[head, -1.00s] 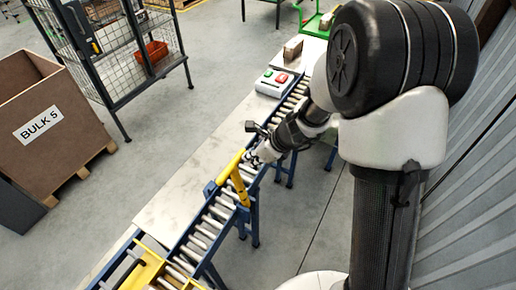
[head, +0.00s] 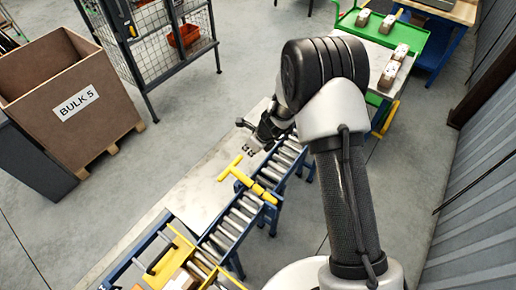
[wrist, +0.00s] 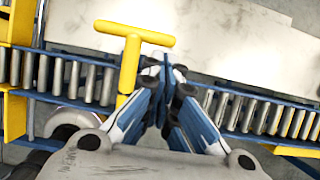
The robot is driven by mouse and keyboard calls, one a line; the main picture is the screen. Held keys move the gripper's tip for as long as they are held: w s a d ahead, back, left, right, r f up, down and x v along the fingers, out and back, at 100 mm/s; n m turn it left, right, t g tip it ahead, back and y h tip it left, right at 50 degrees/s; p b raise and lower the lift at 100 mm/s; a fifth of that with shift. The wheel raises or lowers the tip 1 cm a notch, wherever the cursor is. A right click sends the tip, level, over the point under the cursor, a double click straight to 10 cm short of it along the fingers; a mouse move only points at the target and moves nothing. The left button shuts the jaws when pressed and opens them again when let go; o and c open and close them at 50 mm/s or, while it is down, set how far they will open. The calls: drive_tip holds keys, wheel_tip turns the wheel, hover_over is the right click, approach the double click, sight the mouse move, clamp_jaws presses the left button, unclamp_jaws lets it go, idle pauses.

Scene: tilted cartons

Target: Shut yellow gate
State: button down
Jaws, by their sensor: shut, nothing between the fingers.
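The yellow gate (head: 255,187) is a T-shaped bar. Its stem lies across the roller conveyor (head: 236,217), and its crossbar handle sits over the pale worktop on the left. In the wrist view the gate (wrist: 130,65) shows left of the fingertips, its lower end hidden by my gripper. My gripper (head: 251,149) is shut and empty, above and beyond the gate, with a gap between them in the head view. In the wrist view its fingertips (wrist: 166,68) meet near the conveyor's edge, right of the stem.
A yellow frame with a black handle (head: 162,258) stands at the conveyor's near end. A brown BULK 5 bin (head: 70,95) and a wire cage (head: 165,45) stand left. A green-edged table (head: 385,45) with several cartons is at back right. Pale worktop (head: 200,192) is bare.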

sight(236, 158)
drive_tip(key=b+x, duration=0.1)
drive_tip(key=x, duration=0.3)
drive_tip(key=a+b+x, duration=0.1)
drive_tip(key=x, duration=0.4)
drive_tip(key=b+x, duration=0.1)
drive_tip(key=x, duration=0.3)
drive_tip(key=shift+w+a, duration=0.3)
drive_tip(key=shift+w, duration=0.2)
drive_tip(key=shift+w+a+f+b, duration=0.1)
drive_tip(key=shift+a+f+b, duration=0.15)
drive_tip(key=shift+f, duration=0.4)
drive_tip(key=shift+d, duration=0.1)
